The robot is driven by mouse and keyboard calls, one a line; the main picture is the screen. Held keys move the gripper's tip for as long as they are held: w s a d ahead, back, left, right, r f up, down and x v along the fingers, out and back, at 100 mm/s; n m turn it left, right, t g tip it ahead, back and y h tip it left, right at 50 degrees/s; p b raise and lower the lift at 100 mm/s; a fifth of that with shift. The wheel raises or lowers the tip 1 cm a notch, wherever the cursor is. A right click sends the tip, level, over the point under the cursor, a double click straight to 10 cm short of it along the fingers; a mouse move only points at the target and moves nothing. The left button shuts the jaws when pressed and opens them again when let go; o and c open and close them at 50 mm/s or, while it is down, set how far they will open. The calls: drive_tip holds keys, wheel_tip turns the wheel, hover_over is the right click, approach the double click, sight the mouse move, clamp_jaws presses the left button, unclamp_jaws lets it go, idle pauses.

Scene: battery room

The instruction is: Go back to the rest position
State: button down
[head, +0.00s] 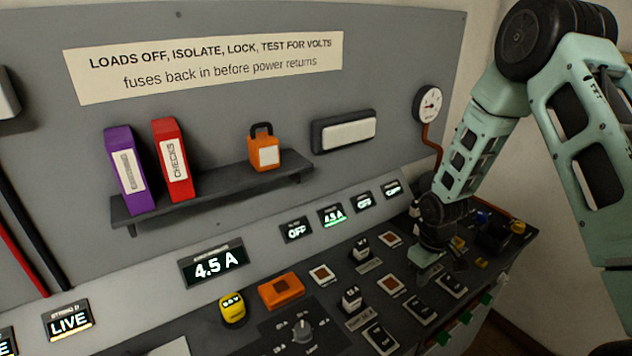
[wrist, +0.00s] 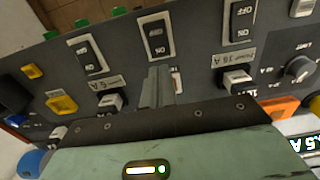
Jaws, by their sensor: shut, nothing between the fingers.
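My gripper (head: 425,268) is in the head view at the right, low over the sloping control desk (head: 330,262), among its switches. In the wrist view the two fingers (wrist: 160,80) are together and hold nothing. They point at the desk between black rocker switches (wrist: 157,37) and near a white-topped fuse block (wrist: 111,102). Whether the fingertips touch the desk, I cannot tell. My arm reaches down from the upper right in the head view.
An orange block (head: 282,291), a yellow knob (head: 233,309) and a rotary dial (head: 302,331) stand on the desk. Behind, a shelf (head: 215,192) holds two binders and an orange padlock (head: 264,152). A large display (head: 213,266) reads 4.5 A. Open air lies above the desk.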

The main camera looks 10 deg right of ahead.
drive_tip(key=s+a+r+n+b, duration=0.1)
drive_tip(key=s+a+r+b, duration=0.1)
drive_tip(key=a+r, duration=0.4)
drive_tip(key=s+a+r+b, duration=0.2)
drive_tip(key=s+a+r, duration=0.1)
drive_tip(key=a, duration=0.6)
drive_tip(key=s+a+r+n+b, duration=0.1)
drive_tip(key=s+a+r, duration=0.2)
drive_tip(key=s, duration=0.6)
drive_tip(key=s+a+r+n+b, duration=0.1)
drive_tip(key=s+a+r, duration=0.3)
drive_tip(key=s, duration=0.6)
drive_tip(key=shift+s+a+n+y+b, duration=0.15)
drive_tip(key=shift+a+n+y+b, duration=0.2)
drive_tip(key=shift+a+b, duration=0.65)
